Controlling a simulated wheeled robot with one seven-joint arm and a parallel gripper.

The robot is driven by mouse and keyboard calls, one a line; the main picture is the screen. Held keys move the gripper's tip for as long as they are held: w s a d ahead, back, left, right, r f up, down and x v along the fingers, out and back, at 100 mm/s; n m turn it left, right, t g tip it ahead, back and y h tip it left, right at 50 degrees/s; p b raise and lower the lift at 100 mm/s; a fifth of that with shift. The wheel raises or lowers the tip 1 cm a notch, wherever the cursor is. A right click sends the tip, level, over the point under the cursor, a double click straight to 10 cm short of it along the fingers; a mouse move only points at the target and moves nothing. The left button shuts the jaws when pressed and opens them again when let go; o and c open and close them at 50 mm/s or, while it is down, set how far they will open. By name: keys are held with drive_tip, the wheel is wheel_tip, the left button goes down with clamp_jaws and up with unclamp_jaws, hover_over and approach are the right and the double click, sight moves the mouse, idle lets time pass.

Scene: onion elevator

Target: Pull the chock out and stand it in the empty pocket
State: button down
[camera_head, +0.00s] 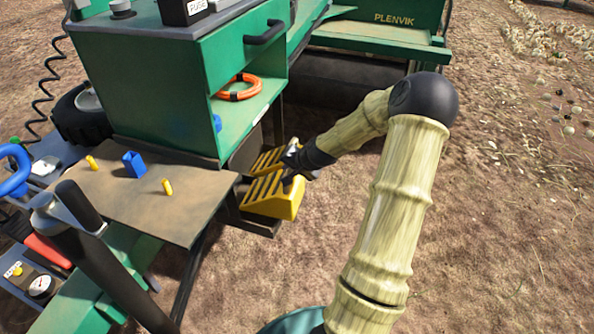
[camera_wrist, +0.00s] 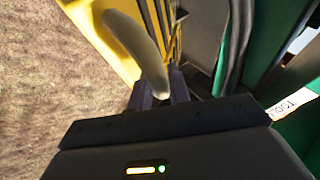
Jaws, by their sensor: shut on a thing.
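Two yellow ribbed chocks sit side by side low at the machine's side: a nearer chock (camera_head: 272,197) and a farther chock (camera_head: 266,160). My gripper (camera_head: 290,170) reaches in from the right at their right ends. In the wrist view my gripper (camera_wrist: 160,88) is shut on a pale curved handle (camera_wrist: 140,42), with a yellow chock (camera_wrist: 90,28) right behind it. I take the handle to be the chock's; which chock is hard to tell. The chocks sit in a dark holder (camera_head: 262,227), partly hidden. I cannot make out an empty pocket.
A brown worktop (camera_head: 190,212) with a blue holder (camera_head: 134,164) and two yellow pegs is left of the chocks. The green cabinet (camera_head: 160,95) with an orange ring (camera_head: 238,96) rises behind. Bare ground is open to the right.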

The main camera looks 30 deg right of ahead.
drive_tip(key=shift+w+a+f, duration=0.1)
drive_tip(key=shift+w+a, duration=0.7)
drive_tip(key=shift+w, duration=0.25)
drive_tip(key=shift+w+a+f, duration=0.1)
drive_tip(key=shift+w+a, duration=0.65)
drive_tip(key=shift+w, duration=0.3)
drive_tip(key=shift+w+a+f+b, duration=0.35)
drive_tip(key=shift+w+a+b, duration=0.15)
drive_tip(key=shift+w, duration=0.1)
drive_tip(key=shift+s+f+b, duration=0.15)
drive_tip(key=shift+f+b, duration=0.6)
drive_tip(key=shift+f, duration=0.5)
drive_tip(key=shift+s+f+b, duration=0.1)
drive_tip(key=shift+f+b, duration=0.6)
drive_tip(key=shift+f, duration=0.55)
drive_tip(key=shift+r, duration=0.1)
drive_tip(key=shift+w, duration=0.15)
drive_tip(key=c, duration=1.2)
unclamp_jaws()
drive_tip(key=shift+r, duration=0.15)
drive_tip(key=shift+c, duration=0.2)
drive_tip(key=p+v, duration=0.5)
drive_tip(key=v, duration=1.2)
drive_tip(key=shift+s, duration=0.25)
